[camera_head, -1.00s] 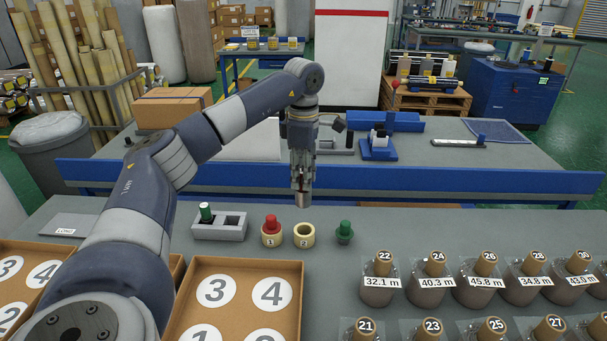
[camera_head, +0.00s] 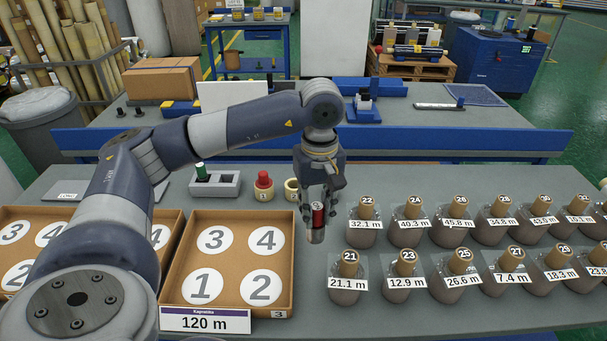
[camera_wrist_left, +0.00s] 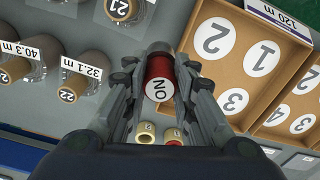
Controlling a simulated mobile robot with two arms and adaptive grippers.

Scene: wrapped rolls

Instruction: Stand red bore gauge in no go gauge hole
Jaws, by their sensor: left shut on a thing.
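My left gripper (camera_head: 318,197) is shut on the red bore gauge (camera_head: 317,216) and holds it in the air, right of the number tray. The gauge has a red grip and a metal lower end. In the left wrist view the gauge (camera_wrist_left: 159,72) shows between the fingers with a white "NO" label. The grey gauge block (camera_head: 206,191) stands at the back left, apart from the gripper. A green gauge (camera_head: 201,172) stands in its left hole; its right hole (camera_head: 229,179) looks empty. My right gripper is out of view.
A small cream roll marked 1 (camera_head: 264,193) has a red-topped piece in it; another cream roll (camera_head: 292,190) stands beside it, partly hidden by my arm. A cardboard tray (camera_head: 178,268) lies left of the gripper. Several labelled wrapped rolls (camera_head: 361,237) stand to the right.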

